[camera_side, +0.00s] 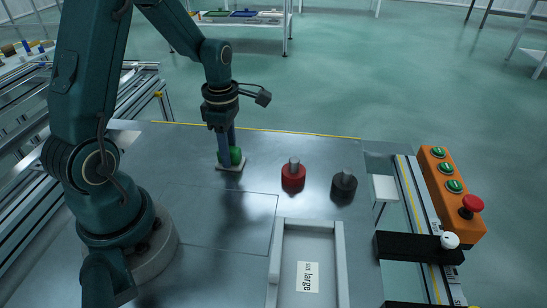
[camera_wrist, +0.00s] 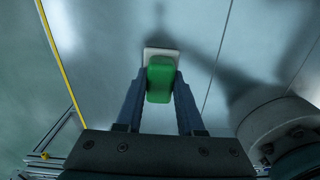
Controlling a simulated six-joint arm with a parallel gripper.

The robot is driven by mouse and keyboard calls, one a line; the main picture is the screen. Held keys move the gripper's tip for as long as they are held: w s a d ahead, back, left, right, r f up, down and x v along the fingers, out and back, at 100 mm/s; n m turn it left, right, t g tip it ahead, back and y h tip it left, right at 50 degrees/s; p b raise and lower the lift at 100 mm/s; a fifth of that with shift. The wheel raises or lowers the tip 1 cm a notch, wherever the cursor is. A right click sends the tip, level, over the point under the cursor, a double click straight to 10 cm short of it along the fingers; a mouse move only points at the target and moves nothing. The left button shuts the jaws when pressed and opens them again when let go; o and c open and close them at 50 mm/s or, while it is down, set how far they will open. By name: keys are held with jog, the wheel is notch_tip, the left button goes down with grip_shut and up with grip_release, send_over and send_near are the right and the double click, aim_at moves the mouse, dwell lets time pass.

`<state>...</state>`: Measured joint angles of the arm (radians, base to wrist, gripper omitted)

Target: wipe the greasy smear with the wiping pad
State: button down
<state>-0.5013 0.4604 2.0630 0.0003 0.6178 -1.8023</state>
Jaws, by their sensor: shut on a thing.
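The wiping pad has a green grip block (camera_side: 236,155) on a pale flat base (camera_side: 231,167). It is at the back left part of the metal table, and its base looks down on or very near the surface. My gripper (camera_side: 229,150) is shut on the green block from above. In the wrist view the green block (camera_wrist: 160,80) sits between both fingers of my gripper (camera_wrist: 160,92), with the pale base (camera_wrist: 150,53) showing beyond it. I cannot make out the greasy smear in either view; darker patches on the metal look like shadows or reflections.
A red knobbed piece (camera_side: 293,176) and a black knobbed piece (camera_side: 344,186) stand right of the pad. A grey tray (camera_side: 340,262) labelled "large" is in front. An orange button box (camera_side: 452,192) is at the right. A yellow line (camera_side: 290,132) marks the table's back edge.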

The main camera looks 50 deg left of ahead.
aim_at(254, 167)
jog(key=shift+w+d, duration=1.95)
notch_tip(254, 167, up, 8)
